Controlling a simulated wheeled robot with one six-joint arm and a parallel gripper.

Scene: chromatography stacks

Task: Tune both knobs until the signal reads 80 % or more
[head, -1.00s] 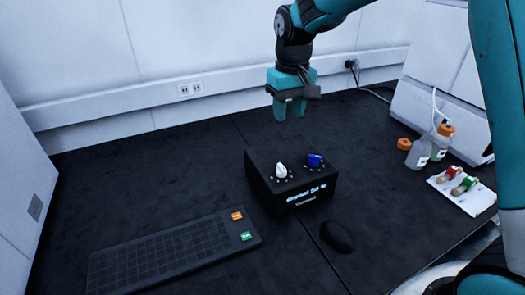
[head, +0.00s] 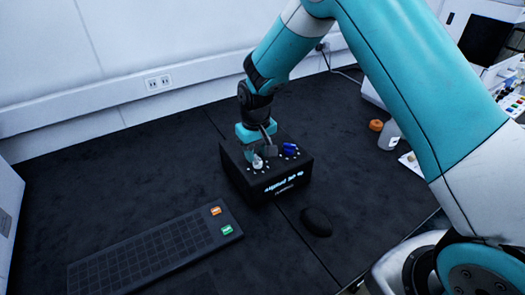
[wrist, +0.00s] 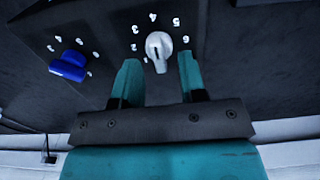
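A black box bears a white knob (head: 257,163) and a blue knob (head: 289,149) on its top, with a lit display (head: 284,183) on its front. The display text starts with "signal", but its number is too blurred to read surely. My gripper (head: 262,156) is low over the white knob. In the wrist view, my gripper (wrist: 159,66) is open, with one teal finger on each side of the white knob (wrist: 158,46). Gaps show between knob and fingers. The blue knob (wrist: 69,66) is to the left, outside the fingers. Numbers ring both knobs.
A black keyboard (head: 150,255) with orange and green keys lies front left of the box. A dark mouse (head: 316,222) lies front right. Bottles (head: 389,138) and an orange cap (head: 376,125) stand farther right. The bench left of the box is clear.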

